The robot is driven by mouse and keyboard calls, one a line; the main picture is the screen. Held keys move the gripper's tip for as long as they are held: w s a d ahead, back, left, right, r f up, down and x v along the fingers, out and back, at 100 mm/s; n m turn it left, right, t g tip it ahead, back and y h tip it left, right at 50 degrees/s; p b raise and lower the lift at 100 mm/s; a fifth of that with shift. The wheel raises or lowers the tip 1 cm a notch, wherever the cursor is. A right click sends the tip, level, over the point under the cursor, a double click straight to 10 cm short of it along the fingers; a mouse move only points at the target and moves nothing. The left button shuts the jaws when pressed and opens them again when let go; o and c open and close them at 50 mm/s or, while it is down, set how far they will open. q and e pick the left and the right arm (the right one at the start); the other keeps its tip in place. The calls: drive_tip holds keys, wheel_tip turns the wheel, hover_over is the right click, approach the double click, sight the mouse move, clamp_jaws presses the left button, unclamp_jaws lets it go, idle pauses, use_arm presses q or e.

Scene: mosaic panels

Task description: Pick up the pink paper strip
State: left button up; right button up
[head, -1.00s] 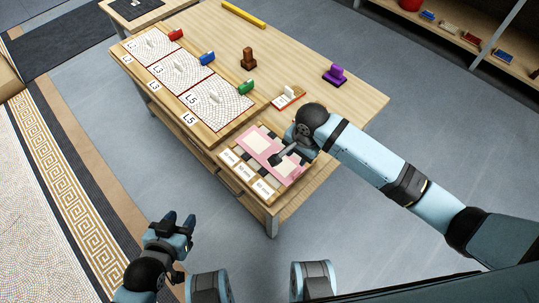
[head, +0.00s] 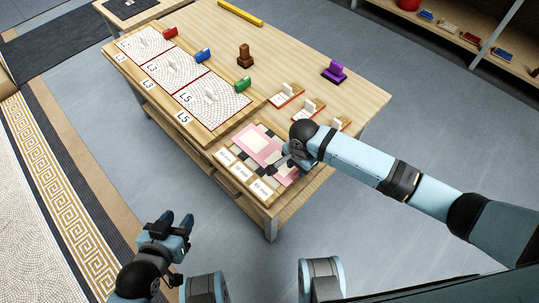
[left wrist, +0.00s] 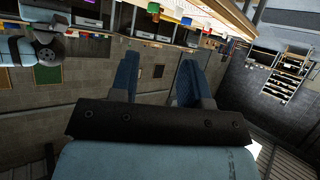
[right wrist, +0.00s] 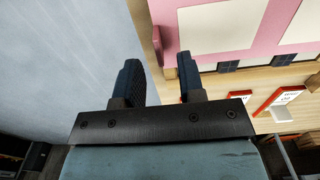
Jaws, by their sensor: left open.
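The pink paper strip (head: 266,157), with pale cream rectangles on it, lies near the front edge of the wooden table. It shows large in the right wrist view (right wrist: 262,45). My right gripper (head: 285,164) is over the strip's right part in the head view and hides some of it. In the right wrist view my right gripper (right wrist: 160,72) has its fingers apart, with bare floor and the table edge seen between them. The strip is ahead and to the right of them. My left gripper (head: 178,219) is open and empty over the floor, left of the table; its spread fingers (left wrist: 158,75) show in the left wrist view.
White number labels (head: 242,171) and dark tiles lie beside the strip. Small red-edged cards (head: 309,108), a brown stamp (head: 245,56) and a purple one (head: 334,72) stand behind.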

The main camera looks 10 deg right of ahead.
sight(297, 172)
wheel_tip(297, 172, down, 3)
drive_tip(key=shift+s+f+b, duration=0.1)
drive_tip(key=shift+f+b, duration=0.1)
drive_tip(key=shift+b, duration=0.2)
clamp_jaws()
drive_tip(key=shift+r, duration=0.2)
